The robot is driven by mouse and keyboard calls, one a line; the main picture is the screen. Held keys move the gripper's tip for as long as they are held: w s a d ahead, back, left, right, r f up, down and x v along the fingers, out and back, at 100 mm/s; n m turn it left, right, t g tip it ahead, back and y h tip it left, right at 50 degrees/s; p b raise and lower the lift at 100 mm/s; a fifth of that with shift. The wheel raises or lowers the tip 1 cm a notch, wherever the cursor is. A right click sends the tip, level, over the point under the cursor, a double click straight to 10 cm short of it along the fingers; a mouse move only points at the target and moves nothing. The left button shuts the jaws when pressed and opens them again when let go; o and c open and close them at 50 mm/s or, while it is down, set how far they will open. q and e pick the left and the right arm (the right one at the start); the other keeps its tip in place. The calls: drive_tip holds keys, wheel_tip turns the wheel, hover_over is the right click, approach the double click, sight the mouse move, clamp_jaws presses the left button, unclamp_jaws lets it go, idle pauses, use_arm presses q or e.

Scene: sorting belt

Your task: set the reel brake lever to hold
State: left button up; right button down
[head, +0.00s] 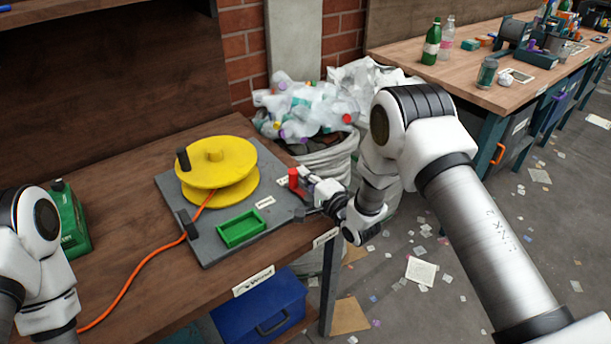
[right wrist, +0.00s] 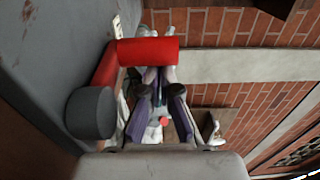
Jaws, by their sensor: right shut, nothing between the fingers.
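The yellow reel (head: 215,165) sits on a grey base plate (head: 205,250) on the wooden bench. The red brake lever (head: 296,183) is at the plate's right edge, between two small white labels. In the right wrist view the red lever (right wrist: 148,51) has a red arm running to a dark grey round hub (right wrist: 92,112). My right gripper (head: 313,187) is shut and empty, close beside the lever. In the right wrist view its fingertips (right wrist: 157,76) are right at the red handle; I cannot tell whether they touch. The label text is unreadable. My left gripper is out of view.
A green tray (head: 241,229) lies on the plate, and an orange cord (head: 140,268) runs from the reel across the bench. A bag of plastic waste (head: 310,108) is behind the lever. The floor to the right holds scattered litter.

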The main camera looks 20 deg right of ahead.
drive_tip(key=n+g+y, duration=0.1)
drive_tip(key=y, duration=0.1)
drive_tip(key=a+n+g+y+b, duration=0.1)
drive_tip(key=y, duration=0.1)
drive_tip(key=shift+f+n, duration=0.1)
drive_tip(key=shift+n, duration=0.3)
drive_tip(key=shift+s+a+n+g+y, duration=0.15)
drive_tip(key=shift+a+n+g+y, duration=0.3)
drive_tip(key=shift+n+g+y, duration=0.55)
drive_tip(key=shift+s+a, duration=0.5)
drive_tip(key=shift+a, duration=0.3)
drive_tip(key=shift+s+a, duration=0.1)
drive_tip(key=shift+a, duration=0.05)
drive_tip(key=v, duration=1.2)
drive_tip(key=shift+f, duration=0.2)
